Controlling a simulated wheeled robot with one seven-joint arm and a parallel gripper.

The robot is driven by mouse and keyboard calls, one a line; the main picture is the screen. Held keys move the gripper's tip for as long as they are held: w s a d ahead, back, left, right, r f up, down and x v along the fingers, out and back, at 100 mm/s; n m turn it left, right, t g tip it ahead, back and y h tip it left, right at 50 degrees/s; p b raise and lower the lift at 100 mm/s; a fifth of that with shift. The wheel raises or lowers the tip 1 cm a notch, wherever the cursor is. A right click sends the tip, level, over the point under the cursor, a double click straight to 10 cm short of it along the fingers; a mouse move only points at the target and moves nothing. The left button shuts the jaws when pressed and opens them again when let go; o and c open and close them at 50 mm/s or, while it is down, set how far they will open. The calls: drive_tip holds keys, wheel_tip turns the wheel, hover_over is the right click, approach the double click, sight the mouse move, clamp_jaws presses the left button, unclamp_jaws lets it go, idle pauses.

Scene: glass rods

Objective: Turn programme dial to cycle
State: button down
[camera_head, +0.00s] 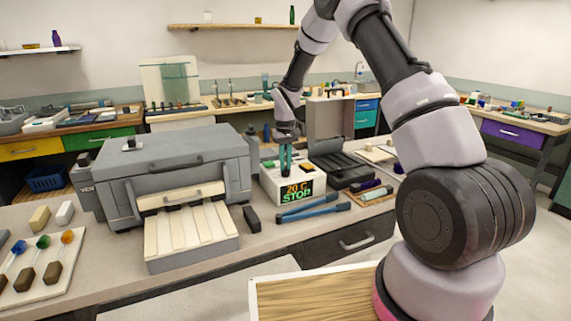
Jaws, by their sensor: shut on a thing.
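A white controller box (268,185) stands on the bench right of the kiln. Its dark display (297,190) reads "20 C" in orange and "STOP" in green. My gripper (286,168) points straight down at the top of this box, with its teal fingers shut on the programme dial. The fingers hide the dial, so its pointer and marks cannot be read. Small coloured parts (308,166) sit on the box top to the right of the fingers.
The grey kiln (165,165) with its pale slatted tray stands close on the left. Blue tongs (313,208) lie in front of the box. A dark tray (335,165) and small tools crowd its right side. Glass rods with coloured ends (42,243) lie at far left.

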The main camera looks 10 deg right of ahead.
sight(286, 167)
drive_tip(key=m, duration=0.3)
drive_tip(key=shift+m, duration=2.2)
drive_tip(key=c, duration=0.9)
unclamp_jaws()
drive_tip(key=shift+r, duration=0.1)
wheel_tip(286, 167, up, 11)
drive_tip(key=shift+f, duration=0.2)
